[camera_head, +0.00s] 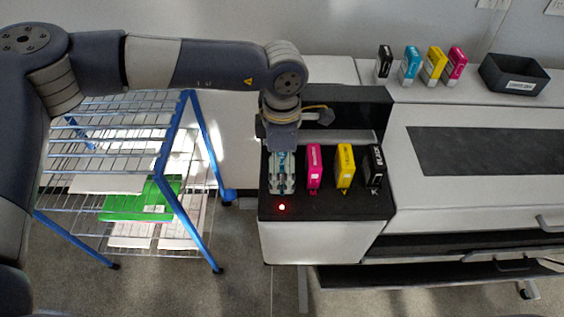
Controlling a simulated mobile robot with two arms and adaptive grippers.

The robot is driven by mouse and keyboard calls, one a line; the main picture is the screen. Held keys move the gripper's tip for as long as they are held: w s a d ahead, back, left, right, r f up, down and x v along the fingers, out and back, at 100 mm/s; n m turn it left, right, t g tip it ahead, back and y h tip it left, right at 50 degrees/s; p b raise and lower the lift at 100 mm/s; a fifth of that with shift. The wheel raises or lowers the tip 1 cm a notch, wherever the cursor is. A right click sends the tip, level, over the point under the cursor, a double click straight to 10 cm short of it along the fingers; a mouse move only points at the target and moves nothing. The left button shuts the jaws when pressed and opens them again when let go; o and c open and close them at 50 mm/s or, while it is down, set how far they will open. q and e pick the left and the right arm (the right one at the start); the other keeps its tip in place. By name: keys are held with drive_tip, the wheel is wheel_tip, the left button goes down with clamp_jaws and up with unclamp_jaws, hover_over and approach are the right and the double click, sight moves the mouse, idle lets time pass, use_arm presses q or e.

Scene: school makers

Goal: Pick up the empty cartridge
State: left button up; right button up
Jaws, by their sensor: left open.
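My left gripper (282,188) points down over the leftmost slot of the black cartridge bay (325,206) on the printer. Its fingers are open. A bit of light blue shows between them, probably the cartridge in that slot, mostly hidden by the gripper. I cannot tell whether the fingers touch it. A red light (281,207) glows just in front of this slot. To the right stand a magenta cartridge (314,165), a yellow cartridge (345,166) and a black cartridge (375,168), upright in the bay. My right gripper is not in view.
Black, cyan (410,65), yellow and magenta cartridges stand on the printer's top at the back right. Beside them is a black open bin (513,75) with a white label. A blue-framed wire rack (186,190) with papers and a green item stands left.

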use_arm(q)
drive_tip(key=shift+f, duration=0.3)
drive_tip(key=c, duration=1.2)
drive_tip(key=shift+c, duration=0.2)
drive_tip(key=shift+r, duration=0.15)
